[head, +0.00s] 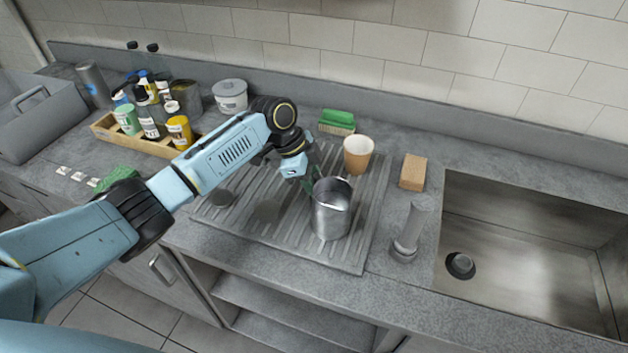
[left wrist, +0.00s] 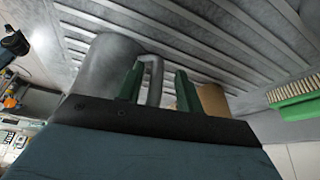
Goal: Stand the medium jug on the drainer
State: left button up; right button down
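The medium jug (head: 331,212), a metal one, stands upright on the ribbed grey drainer (head: 365,218), near its right side. My left gripper (head: 313,182) is at the jug's handle side, partly hidden by my wrist. In the left wrist view the jug's body (left wrist: 103,68) is at the left, and its curved handle (left wrist: 153,72) lies between the two green fingers of my left gripper (left wrist: 160,88). The fingers are apart, with a visible gap between the handle and the right finger. My right gripper is not in view.
A tan cup (head: 358,155) stands just behind the jug. A green brush (head: 337,122) and a brown sponge (head: 413,172) lie further back. A metal tap (head: 408,235) and the sink (head: 530,240) are to the right. A wooden tray (head: 150,147) of bottles is at left.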

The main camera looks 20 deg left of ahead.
pick_arm(q)
jog(key=shift+r, duration=0.1)
jog(key=v, duration=1.2)
jog(key=shift+d, duration=0.1)
